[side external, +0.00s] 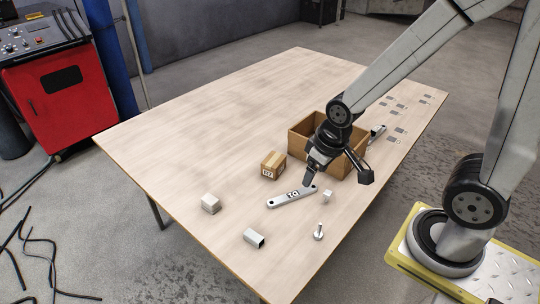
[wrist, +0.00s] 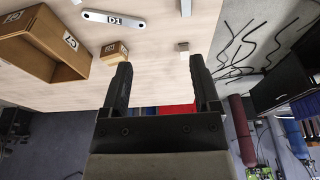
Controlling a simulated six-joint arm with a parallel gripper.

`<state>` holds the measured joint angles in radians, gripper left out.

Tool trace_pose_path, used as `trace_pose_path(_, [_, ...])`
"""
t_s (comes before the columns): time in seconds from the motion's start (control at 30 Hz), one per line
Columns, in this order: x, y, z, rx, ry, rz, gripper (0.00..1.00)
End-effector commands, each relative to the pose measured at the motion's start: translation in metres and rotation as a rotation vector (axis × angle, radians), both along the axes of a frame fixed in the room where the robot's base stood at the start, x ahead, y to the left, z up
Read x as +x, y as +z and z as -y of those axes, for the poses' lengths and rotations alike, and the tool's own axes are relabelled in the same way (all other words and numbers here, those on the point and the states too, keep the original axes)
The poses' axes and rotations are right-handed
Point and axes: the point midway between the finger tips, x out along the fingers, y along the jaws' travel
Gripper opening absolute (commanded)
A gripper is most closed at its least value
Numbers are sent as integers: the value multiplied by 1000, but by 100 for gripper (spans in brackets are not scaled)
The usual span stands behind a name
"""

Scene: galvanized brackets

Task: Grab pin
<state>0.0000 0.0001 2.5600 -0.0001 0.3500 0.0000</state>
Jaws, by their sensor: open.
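A small grey metal piece that looks like the pin (side external: 319,231) stands on the table near its front edge in the side view. I cannot make it out in the wrist view. My gripper (side external: 309,183) is above the table, up and slightly left of the pin and apart from it. In the wrist view my gripper (wrist: 160,84) has its two dark fingers spread, with nothing between them.
A flat bracket marked D1 (side external: 292,197) lies below my gripper. A small light block (side external: 327,196) is beside it. An open cardboard box (side external: 303,149) stands behind, with a small carton (side external: 273,165) left of it. A grey block (side external: 211,203) and square tube (side external: 254,238) lie left.

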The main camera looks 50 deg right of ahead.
Motion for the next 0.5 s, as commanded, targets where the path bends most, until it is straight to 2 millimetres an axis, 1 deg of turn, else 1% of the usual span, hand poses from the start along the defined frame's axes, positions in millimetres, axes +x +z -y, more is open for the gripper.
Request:
trace_pose_path(0.17, [0, -2, 1, 6, -15, -10, 79])
trace_pose_path(0.27, [-1, -6, 4, 22, -52, -34, 79])
trace_pose_path(0.37, [-2, -14, 9, 52, -123, -81, 79])
trace_pose_path(0.5, [-5, -29, 18, 121, -271, -171, 79])
